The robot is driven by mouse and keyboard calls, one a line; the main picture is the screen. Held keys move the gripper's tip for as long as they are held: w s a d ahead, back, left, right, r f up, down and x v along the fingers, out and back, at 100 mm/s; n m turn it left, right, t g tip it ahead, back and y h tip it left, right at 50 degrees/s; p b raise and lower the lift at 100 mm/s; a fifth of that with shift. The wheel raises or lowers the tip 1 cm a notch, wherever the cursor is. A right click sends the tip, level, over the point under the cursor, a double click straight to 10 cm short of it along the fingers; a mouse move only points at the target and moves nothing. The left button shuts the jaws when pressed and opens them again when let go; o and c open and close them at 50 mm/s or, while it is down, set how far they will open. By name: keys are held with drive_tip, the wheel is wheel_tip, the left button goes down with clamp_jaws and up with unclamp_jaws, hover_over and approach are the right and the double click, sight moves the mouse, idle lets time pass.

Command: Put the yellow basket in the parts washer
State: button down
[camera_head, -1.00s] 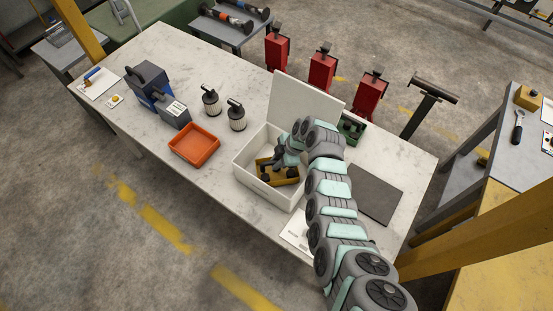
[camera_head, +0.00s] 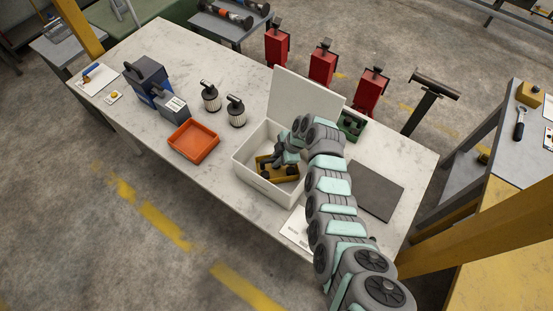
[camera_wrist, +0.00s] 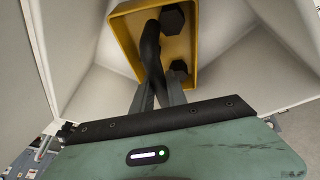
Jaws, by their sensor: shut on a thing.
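The yellow basket (camera_head: 265,173) is inside the open white parts washer (camera_head: 262,189), a box with its lid raised at the back. The basket holds dark hex-shaped parts and has a dark handle. My gripper (camera_head: 279,161) reaches down into the washer and is shut on the basket's handle. In the wrist view the basket (camera_wrist: 190,82) lies just beyond the fingers of my gripper (camera_wrist: 158,78), with the pale washer walls (camera_wrist: 84,45) around it. I cannot tell whether the basket touches the washer floor.
An orange tray (camera_head: 194,142) stands left of the washer, with two filter-like cylinders (camera_head: 236,112) behind it. A blue-grey machine (camera_head: 152,85) is farther left. A green crate (camera_head: 350,125) and a dark mat (camera_head: 375,190) lie to the right. Red stands (camera_head: 322,70) are behind the table.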

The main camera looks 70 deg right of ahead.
drive_tip(key=shift+f, duration=0.1)
drive_tip(key=c, duration=1.3)
unclamp_jaws()
drive_tip(key=shift+o, duration=0.2)
drive_tip(key=shift+s+d+r, duration=0.25)
drive_tip(key=shift+r, duration=0.35)
drive_tip(key=a+b+v, duration=0.1)
drive_tip(key=b+v, duration=0.1)
drive_tip(key=v, duration=0.7)
drive_tip(key=shift+d+r, duration=0.3)
drive_tip(key=shift+d, duration=0.1)
drive_tip(key=shift+s, duration=0.1)
